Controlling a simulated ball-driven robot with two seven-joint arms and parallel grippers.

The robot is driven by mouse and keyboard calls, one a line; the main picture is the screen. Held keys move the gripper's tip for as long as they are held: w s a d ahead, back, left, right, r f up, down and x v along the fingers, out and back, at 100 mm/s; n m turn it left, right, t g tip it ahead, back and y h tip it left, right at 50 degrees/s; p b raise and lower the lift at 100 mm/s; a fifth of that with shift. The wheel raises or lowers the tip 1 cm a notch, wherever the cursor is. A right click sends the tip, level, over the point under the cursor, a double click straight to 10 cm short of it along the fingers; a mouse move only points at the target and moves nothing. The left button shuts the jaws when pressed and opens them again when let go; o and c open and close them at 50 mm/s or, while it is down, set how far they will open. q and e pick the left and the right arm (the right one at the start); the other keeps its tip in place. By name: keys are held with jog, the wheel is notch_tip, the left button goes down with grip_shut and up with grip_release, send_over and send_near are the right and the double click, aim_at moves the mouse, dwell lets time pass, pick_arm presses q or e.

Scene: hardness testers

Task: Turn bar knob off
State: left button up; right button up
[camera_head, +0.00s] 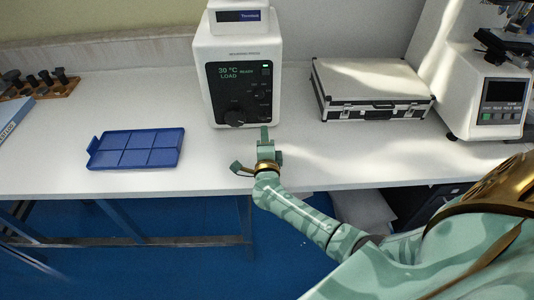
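The white tester (201,75) stands at the back middle of the bench, with a black front panel lit with "30 °C", "LOAD" and "READY". A dark knob (234,117) sits at the panel's lower left; its bar's exact angle is too small to tell. My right gripper (264,133) is in front of the machine's lower right, to the right of the knob and apart from it. Its fingers point toward the machine; whether they are parted cannot be made out. Nothing is seen held in it. My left gripper is out of view.
A blue compartment tray (136,149) lies left on the bench (215,175). A silver case (370,85) is at the right of the tester, with another white instrument (480,100) beyond it. A wooden rack (45,88) is at far left. The bench is clear between tray and tester.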

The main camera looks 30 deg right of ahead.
jog(key=p+v, duration=0.1)
jog(key=v, duration=0.7)
jog(key=shift+s+a, duration=0.2)
